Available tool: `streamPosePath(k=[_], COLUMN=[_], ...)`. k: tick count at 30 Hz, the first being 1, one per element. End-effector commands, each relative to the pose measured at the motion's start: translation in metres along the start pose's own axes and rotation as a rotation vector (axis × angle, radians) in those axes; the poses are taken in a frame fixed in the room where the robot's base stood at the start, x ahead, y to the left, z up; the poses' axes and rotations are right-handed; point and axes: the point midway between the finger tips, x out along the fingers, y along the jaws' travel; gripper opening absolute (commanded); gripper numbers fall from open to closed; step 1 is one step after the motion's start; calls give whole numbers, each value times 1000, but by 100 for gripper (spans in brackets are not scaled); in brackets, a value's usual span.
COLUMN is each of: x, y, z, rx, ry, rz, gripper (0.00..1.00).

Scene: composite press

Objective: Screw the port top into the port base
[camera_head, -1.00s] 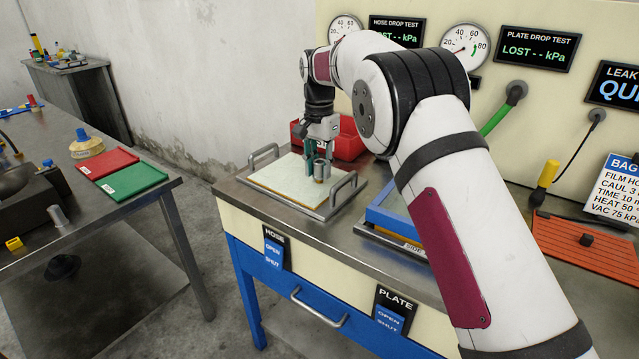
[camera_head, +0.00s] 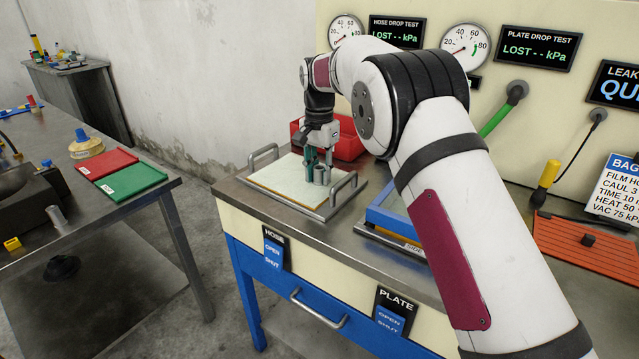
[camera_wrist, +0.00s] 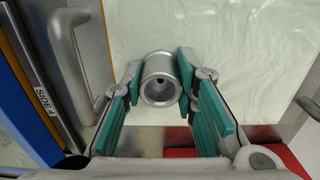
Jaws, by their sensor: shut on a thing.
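My gripper (camera_head: 318,172) has green fingers and points down over the pale plate (camera_head: 282,186) in the handled metal tray. In the wrist view, its fingertips (camera_wrist: 161,75) are shut on opposite sides of a grey metal cylinder with a round bore, which looks like the port top (camera_wrist: 160,93). In the head view, the port top (camera_head: 321,174) stands upright, low over the plate, near the tray's right handle. The port base cannot be made out; anything under the cylinder is hidden. I cannot tell how the threads sit.
The tray handles (camera_head: 343,189) rise close beside my gripper. A red bin (camera_head: 347,144) stands behind the tray, and a blue-framed item (camera_head: 392,222) lies to its right. The bench's front-left top (camera_head: 250,198) is clear.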

Motion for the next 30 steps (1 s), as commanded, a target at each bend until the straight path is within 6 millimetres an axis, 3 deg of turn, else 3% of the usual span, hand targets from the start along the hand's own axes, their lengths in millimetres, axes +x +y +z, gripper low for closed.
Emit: streamPosePath(k=[17, 20, 30], x=[2, 2, 2], y=[0, 0, 0], z=[0, 0, 0], rx=[8, 103, 649], ry=[0, 1, -2], rz=[1, 2, 1], gripper=[0, 0, 0])
